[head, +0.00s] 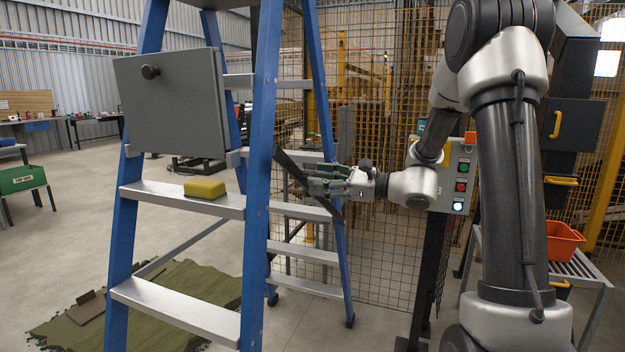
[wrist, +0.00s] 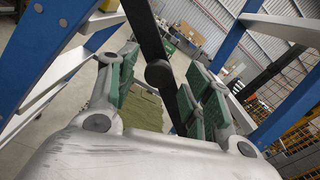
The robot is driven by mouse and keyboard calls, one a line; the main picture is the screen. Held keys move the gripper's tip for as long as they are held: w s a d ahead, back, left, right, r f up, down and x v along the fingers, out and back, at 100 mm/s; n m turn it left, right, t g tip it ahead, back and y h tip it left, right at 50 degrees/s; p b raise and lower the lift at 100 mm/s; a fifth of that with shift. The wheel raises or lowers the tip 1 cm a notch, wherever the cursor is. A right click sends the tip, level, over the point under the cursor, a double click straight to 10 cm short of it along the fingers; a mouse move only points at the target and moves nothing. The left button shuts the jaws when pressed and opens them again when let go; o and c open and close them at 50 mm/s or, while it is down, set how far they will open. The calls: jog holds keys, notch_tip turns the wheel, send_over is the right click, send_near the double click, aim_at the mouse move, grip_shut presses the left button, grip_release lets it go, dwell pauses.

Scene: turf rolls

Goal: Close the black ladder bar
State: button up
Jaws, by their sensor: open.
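The black ladder bar (head: 291,165) slopes down to the right beside the blue ladder (head: 259,190) in the head view. My gripper (head: 318,179) reaches the bar from the right, with its green-padded fingers open. In the wrist view the bar (wrist: 148,35) runs between the two spread fingers of my gripper (wrist: 164,68), with a round dark joint in it. I cannot tell whether either pad touches the bar. The fingers partly cover the middle of the bar in the head view.
A yellow block (head: 205,188) lies on a ladder step. A grey panel with a black knob (head: 172,100) hangs on the ladder. Green turf (head: 190,290) lies on the floor behind. A button box (head: 459,178) and a wire fence stand near my arm.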

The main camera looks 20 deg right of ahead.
jog(key=shift+x, duration=1.35)
